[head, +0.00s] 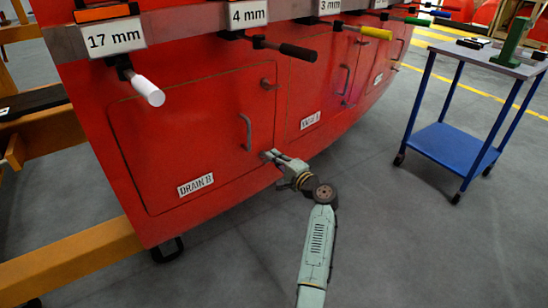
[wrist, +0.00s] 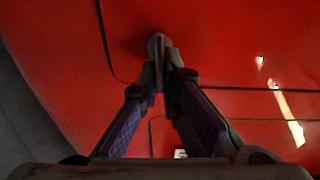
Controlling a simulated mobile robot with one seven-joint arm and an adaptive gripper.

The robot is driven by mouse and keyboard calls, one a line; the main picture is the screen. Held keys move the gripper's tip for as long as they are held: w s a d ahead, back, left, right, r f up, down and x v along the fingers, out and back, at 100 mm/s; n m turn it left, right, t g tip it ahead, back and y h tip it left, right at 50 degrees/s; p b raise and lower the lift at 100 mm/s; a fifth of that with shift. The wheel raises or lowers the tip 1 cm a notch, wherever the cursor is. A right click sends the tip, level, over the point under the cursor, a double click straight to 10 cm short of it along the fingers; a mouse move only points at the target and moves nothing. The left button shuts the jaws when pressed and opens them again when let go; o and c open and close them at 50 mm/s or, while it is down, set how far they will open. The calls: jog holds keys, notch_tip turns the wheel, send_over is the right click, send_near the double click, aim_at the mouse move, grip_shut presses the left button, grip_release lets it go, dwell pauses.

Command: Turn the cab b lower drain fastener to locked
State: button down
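The red DRAIN B panel (head: 190,130) is closed on the nosecone's side. Its lower fastener (wrist: 157,46) is a small grey part at the panel's lower right corner. In the wrist view it stands between my fingertips, and both fingers appear to touch it. My gripper (head: 270,156) is at that corner in the head view and hides most of the fastener there. In the wrist view my gripper (wrist: 162,78) has its fingers closed in around the fastener. I cannot tell whether the fastener is at its locked angle. The panel's upper fastener (head: 267,84) is at its upper right.
A grey handle (head: 246,132) stands out just above my gripper. A tool rack with a white 17 mm tool (head: 148,90) and a black 4 mm tool (head: 297,52) juts out above. A blue cart (head: 455,150) stands at the right. The grey floor between is clear.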

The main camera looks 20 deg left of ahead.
dwell(0.3)
jog(key=c, duration=1.8)
grip_release()
jog(key=v, duration=1.2)
jog(key=shift+f, duration=0.1)
